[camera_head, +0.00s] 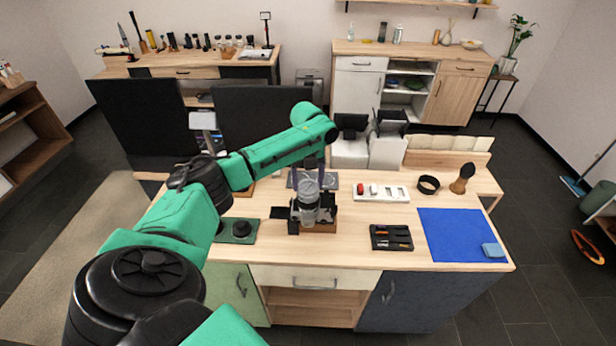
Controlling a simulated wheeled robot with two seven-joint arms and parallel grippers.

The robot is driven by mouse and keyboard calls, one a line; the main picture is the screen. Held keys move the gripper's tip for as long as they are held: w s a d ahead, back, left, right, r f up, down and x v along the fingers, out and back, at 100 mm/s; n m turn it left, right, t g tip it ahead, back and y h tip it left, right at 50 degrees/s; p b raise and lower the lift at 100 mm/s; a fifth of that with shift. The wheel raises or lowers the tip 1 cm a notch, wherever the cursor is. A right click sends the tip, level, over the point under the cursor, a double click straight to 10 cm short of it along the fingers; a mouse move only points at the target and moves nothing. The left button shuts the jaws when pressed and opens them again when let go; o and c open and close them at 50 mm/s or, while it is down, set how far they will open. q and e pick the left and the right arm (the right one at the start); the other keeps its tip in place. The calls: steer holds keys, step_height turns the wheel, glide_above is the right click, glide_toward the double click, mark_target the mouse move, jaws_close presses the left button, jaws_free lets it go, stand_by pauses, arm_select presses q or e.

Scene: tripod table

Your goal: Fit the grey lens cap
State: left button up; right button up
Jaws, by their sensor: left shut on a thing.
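My left gripper (309,183) hangs from the green arm over the middle of the wooden table (280,252). It is shut on a small grey round piece, which looks like the grey lens cap (308,188). The piece is directly above or against an upright, pale grey cylinder with black parts (296,218) around its foot, on a wooden block (322,226). Whether cap and cylinder touch I cannot tell. A black round part lies on a dark green mat (249,238) to the left. My right gripper is not in view.
A black tray (391,238) with orange-marked tools, a white tray (395,193) with a red item, a black ring (428,184), a brush (461,180) and a blue mat (450,235) with a light blue cloth (493,250) lie to the right. The front table edge is clear.

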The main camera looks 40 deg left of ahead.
arm_select(q)
steer(key=shift+s+f, duration=0.1)
steer(key=shift+f, duration=0.1)
steer(key=o, duration=1.4)
steer(key=shift+o, duration=0.4)
steer(key=shift+s, duration=0.1)
steer(key=shift+w, duration=0.3)
steer(key=shift+r, duration=0.1)
step_height(320, 180, up, 2)
steer(key=shift+s+r, duration=0.1)
steer(key=shift+r, duration=2.4)
